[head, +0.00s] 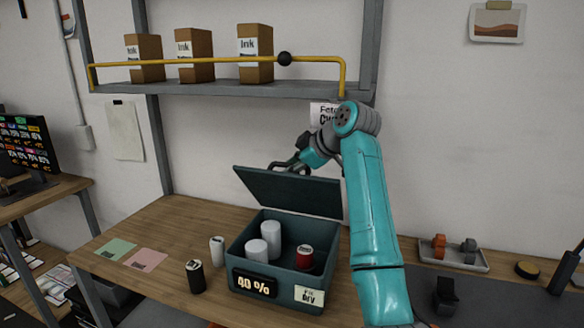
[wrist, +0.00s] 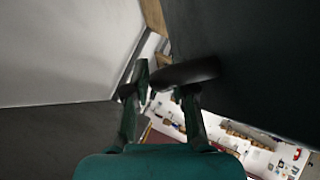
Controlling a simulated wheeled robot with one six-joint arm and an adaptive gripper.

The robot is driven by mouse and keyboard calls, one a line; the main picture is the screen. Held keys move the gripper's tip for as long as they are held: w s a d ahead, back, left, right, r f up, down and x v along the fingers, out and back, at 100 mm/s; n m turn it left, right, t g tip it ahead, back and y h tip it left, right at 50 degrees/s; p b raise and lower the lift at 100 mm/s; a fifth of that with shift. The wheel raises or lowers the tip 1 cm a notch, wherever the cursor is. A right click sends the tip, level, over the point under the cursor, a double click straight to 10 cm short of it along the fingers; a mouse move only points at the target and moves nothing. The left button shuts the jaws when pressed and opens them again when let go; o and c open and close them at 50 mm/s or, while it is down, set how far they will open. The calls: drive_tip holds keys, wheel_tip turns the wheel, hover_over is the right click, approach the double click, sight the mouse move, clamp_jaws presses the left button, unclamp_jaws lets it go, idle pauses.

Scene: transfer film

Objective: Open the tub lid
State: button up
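The dark teal tub (head: 246,236) stands on the wooden bench, with its front sign reading 40 %. Its lid (head: 290,191) is raised and tilted up over the back of the tub, so the inside shows. Two white cylinders and one red-labelled cylinder (head: 304,257) stand inside. My gripper (head: 280,167) is behind the lid's upper edge, partly hidden by it. In the wrist view, the lid's dark face (wrist: 255,60) fills the right side. A black handle bar (wrist: 190,72) crosses at my two fingertips (wrist: 163,82), which stand apart. Whether they clamp the bar is unclear.
A white cylinder (head: 217,250) and a black one (head: 195,277) stand left of the tub. A shelf (head: 215,88) with ink boxes and a yellow rail (head: 200,61) is above. A tray (head: 455,254) lies at right. The wall is close behind the gripper.

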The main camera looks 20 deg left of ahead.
drive_tip(key=v, duration=1.2)
drive_tip(key=shift+s, duration=0.1)
